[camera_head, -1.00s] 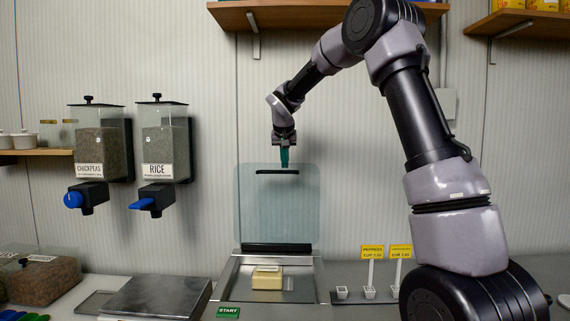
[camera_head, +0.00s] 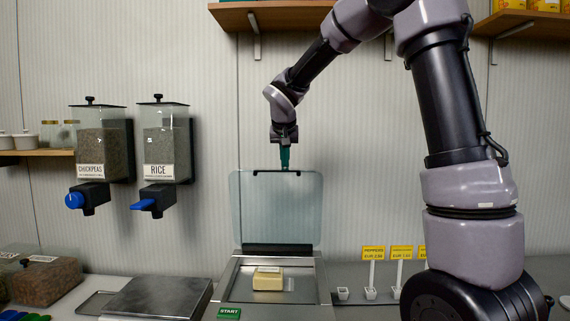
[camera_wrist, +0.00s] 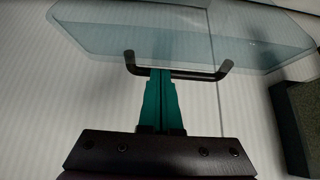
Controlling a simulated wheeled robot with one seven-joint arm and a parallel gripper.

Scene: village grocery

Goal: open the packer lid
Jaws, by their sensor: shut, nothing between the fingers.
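The packer (camera_head: 235,291) stands on the counter, and its clear lid (camera_head: 277,212) is raised, standing nearly upright behind the tray. A black handle bar (camera_head: 300,172) runs along the lid's top edge. A pale yellow block (camera_head: 267,279) lies in the packer's tray. My gripper (camera_head: 285,167), with green fingers, points down at the handle from above. In the wrist view the shut fingers (camera_wrist: 161,85) reach the black handle (camera_wrist: 185,74) and overlap it; nothing is seen between them. Whether they touch the handle is unclear.
Chickpea (camera_head: 101,145) and rice (camera_head: 166,142) dispensers hang on the wall at left. A metal plate (camera_head: 158,296) lies left of the packer, and small white cups (camera_head: 371,292) with yellow price tags stand to its right. A shelf (camera_head: 275,16) is above.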

